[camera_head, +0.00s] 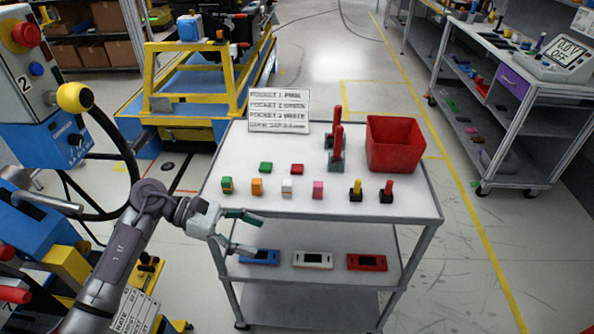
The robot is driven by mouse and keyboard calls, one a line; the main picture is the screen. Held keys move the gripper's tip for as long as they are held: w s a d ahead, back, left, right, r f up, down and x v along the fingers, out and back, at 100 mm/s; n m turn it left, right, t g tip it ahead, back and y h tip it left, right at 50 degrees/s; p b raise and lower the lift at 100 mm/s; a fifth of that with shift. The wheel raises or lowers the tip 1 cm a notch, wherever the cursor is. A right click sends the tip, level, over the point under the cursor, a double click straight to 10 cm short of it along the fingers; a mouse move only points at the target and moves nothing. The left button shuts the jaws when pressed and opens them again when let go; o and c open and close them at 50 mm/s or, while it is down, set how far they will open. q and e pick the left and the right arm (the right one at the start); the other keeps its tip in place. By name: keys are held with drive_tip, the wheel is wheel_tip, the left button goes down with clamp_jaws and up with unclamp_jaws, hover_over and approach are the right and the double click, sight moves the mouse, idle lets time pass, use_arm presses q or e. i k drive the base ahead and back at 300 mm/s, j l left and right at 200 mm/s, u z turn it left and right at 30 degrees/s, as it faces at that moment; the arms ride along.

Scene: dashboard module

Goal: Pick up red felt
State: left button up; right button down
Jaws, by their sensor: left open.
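A small flat red piece (297,169), which looks like the red felt, lies on the white cart top (225,165), right of a similar green piece (265,168). Its material is too small to tell. My left gripper (250,232) is open and empty at the cart's front left edge, in front of the red piece and apart from it. My right gripper is not in view.
In front of the red piece stands a row of small blocks, including an orange one (257,187) and a pink one (318,190). Behind are a sign (280,109), red-handled tools (337,143) and a red bin (395,144). Colored devices lie on the shelf below.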

sight(296, 169)
drive_tip(key=i+j, duration=0.2)
drive_tip(key=i, duration=0.3)
drive_tip(key=i+j, duration=0.2)
drive_tip(key=i, duration=0.25)
